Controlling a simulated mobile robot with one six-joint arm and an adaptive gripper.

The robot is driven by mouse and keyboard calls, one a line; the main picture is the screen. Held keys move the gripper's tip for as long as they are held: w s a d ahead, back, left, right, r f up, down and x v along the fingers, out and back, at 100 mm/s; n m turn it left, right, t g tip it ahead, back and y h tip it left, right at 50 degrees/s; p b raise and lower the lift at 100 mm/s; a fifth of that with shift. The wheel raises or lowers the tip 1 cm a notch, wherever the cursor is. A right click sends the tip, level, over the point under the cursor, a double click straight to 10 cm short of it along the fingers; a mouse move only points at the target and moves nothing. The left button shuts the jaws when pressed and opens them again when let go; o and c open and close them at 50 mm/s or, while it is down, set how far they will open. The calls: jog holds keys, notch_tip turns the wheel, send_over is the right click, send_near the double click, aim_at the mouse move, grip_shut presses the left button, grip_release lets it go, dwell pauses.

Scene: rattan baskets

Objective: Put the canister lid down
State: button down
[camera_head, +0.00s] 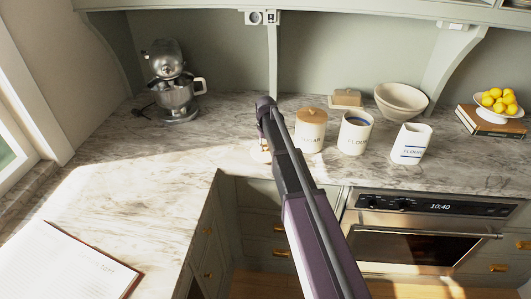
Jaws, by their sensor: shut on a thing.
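A white lettered canister (310,135) stands on the marble counter with a round wooden lid (312,115) on it. To its right, a second white canister (355,136) stands open, its blue inside showing. My gripper (263,147) is low over the counter, left of the lidded canister and near the counter's inner corner. My arm hides most of it. It is shut on a small pale and tan thing, which looks like the canister lid, though little of it shows. I cannot tell whether that thing touches the counter.
A white lettered container (410,146) stands right of the open canister. Behind are a bowl (400,100) and a butter dish (346,99). A mixer (174,85) stands back left; lemons (498,100) sit at right. The counter (150,165) left of my gripper is clear.

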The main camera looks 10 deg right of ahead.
aim_at(266, 146)
jog(key=shift+f+b, duration=0.35)
jog(key=shift+f, duration=0.3)
jog(key=shift+f, duration=0.15)
jog(key=shift+c, duration=2)
grip_release()
jog(key=shift+r, duration=0.25)
notch_tip(266, 146, up, 12)
jog(key=p, duration=1.2)
jog(key=shift+f, duration=0.1)
jog(key=s, duration=2.9)
jog(key=shift+m, duration=0.3)
